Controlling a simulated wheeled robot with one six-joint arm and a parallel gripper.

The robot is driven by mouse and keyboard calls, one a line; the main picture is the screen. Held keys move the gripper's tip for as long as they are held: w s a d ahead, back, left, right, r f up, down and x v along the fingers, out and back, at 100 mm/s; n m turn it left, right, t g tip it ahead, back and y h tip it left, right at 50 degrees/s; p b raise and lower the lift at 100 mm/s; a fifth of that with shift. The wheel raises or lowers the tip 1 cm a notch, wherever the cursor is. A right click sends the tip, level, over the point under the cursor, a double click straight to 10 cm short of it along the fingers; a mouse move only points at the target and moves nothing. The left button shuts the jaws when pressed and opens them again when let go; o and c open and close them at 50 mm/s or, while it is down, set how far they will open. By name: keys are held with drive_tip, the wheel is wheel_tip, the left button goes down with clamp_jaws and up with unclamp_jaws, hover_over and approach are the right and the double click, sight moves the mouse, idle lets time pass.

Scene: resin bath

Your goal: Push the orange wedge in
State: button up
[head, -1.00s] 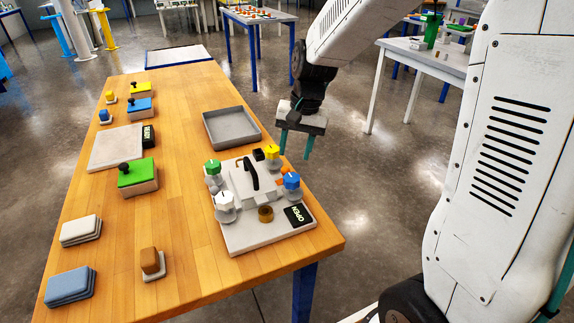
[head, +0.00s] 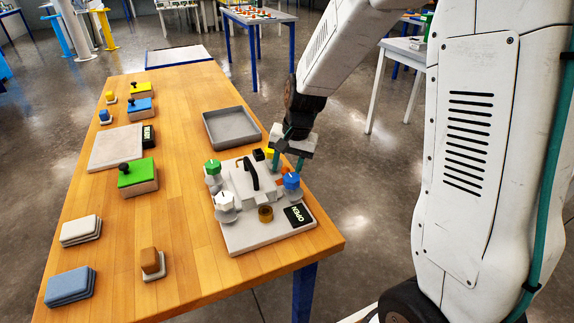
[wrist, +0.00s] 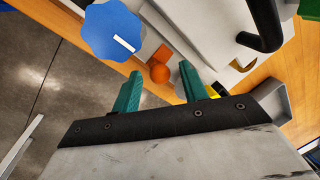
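The orange wedge (wrist: 163,52) shows in the wrist view at the side of the pale fixture (head: 268,235), with a round orange knob (wrist: 159,74) on its outer end. In the head view only a bit of orange (head: 280,180) shows behind the blue knob (head: 291,181). My gripper (head: 287,169) is at the fixture's right side, between the yellow and blue knobs. In the wrist view its teal fingers (wrist: 160,72) are apart and empty, pointing at the wedge's knob. I cannot tell whether they touch it. A label on the fixture (head: 299,215) reads OPEN.
The fixture also carries a green knob (head: 212,167), a white knob (head: 224,201), a black handle (head: 251,172) and a brown ring (head: 265,213). A grey tray (head: 231,127) is behind it. Several blocks and a pale board (head: 114,148) stand on the table's left side.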

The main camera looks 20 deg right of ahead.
clamp_jaws()
drive_tip(key=shift+a, duration=0.85)
drive_tip(key=shift+o, duration=0.6)
unclamp_jaws()
